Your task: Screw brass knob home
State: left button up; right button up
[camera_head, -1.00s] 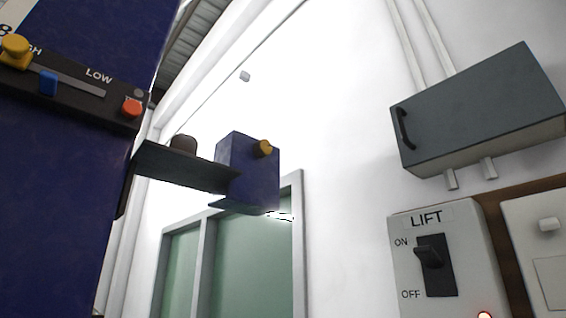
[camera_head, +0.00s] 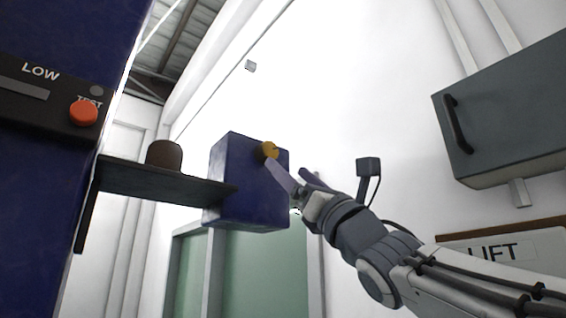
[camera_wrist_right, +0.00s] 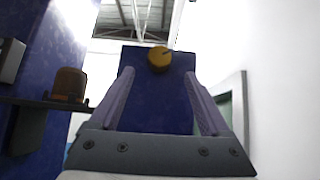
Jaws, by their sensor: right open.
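The brass knob (camera_head: 269,149) sits on the front face of a blue box (camera_head: 238,190), near its upper right. My right gripper (camera_head: 290,170) reaches in from the right in front of the box, its tips close to the knob and a little below it. In the right wrist view the knob (camera_wrist_right: 159,58) shows ahead, above and between the two open fingers (camera_wrist_right: 158,88). The jaws are empty. Whether a fingertip touches the knob I cannot tell. My left gripper is not in view.
A dark bracket shelf (camera_head: 160,183) joins the box to a blue column (camera_head: 60,160) and bears a brown cap (camera_head: 164,155). The column has a red test button (camera_head: 83,113). A grey cabinet (camera_head: 510,110) and a LIFT panel (camera_head: 505,250) are on the right wall.

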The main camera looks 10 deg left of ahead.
aim_at(271, 153)
jog(key=p+x, duration=0.5)
jog(key=x, duration=0.1)
jog(key=shift+w+r, duration=0.1)
jog(key=shift+r, duration=0.35)
jog(key=shift+w+a+r+p, duration=0.35)
jog(key=shift+a+p, duration=0.25)
jog(key=shift+p, duration=0.3)
jog(key=shift+c, duration=0.3)
